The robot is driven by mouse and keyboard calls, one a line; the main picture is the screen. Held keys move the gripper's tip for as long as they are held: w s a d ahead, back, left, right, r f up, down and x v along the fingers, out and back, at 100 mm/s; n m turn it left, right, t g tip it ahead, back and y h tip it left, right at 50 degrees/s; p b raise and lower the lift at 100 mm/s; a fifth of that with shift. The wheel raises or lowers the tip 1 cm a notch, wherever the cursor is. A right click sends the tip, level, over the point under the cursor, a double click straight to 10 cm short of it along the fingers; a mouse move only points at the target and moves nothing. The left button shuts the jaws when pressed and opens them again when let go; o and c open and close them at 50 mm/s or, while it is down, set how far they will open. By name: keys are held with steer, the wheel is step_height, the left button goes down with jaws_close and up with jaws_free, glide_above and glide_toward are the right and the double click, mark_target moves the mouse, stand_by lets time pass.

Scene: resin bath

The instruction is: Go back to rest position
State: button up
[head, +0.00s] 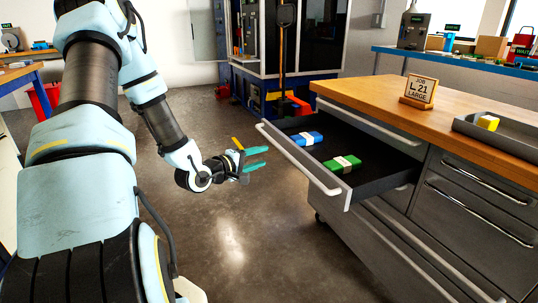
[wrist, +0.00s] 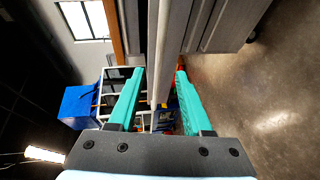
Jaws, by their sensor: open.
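My gripper (head: 258,158) is at the end of my outstretched arm, over open floor to the left of the open drawer. Its two teal fingers are apart with nothing held between them. The fingers also show in the wrist view (wrist: 155,95), with the grey drawer front and its long handle (wrist: 160,50) beyond and between them in the picture. In the head view the gripper is apart from the drawer handle (head: 298,157). The open drawer (head: 375,185) holds a blue bundle (head: 307,138) and a green bundle (head: 342,164), each with a pale band.
The wood-topped cabinet (head: 455,100) stands at the right, bearing a sign reading "JOB L 21 LARGE" (head: 419,90) and a grey tray (head: 490,138) with a yellow block (head: 488,122). A blue-framed enclosure (head: 310,50) stands behind. Bare floor (head: 240,230) lies below the gripper.

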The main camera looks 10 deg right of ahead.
steer(key=shift+s+a+r, duration=0.1)
steer(key=shift+s+a, duration=0.2)
steer(key=shift+a, duration=0.15)
steer(key=s+a+f+m+g+y, duration=0.15)
steer(key=a+m+y, duration=0.35)
steer(key=a+y, duration=0.5)
steer(key=s+a+r+m+g+y, duration=0.1)
steer(key=s+a+r+g+y, duration=0.15)
steer(key=s+a, duration=0.35)
steer(key=s+a+r+m+g+y, duration=0.1)
steer(key=s+a+r+g, duration=0.25)
steer(key=s, duration=0.55)
step_height(320, 180, up, 19)
steer(key=s+p, duration=0.1)
steer(key=p, duration=1.7)
steer(key=shift+a+r+p, duration=0.15)
steer(key=shift+a+p, duration=0.15)
steer(key=shift+a, duration=0.05)
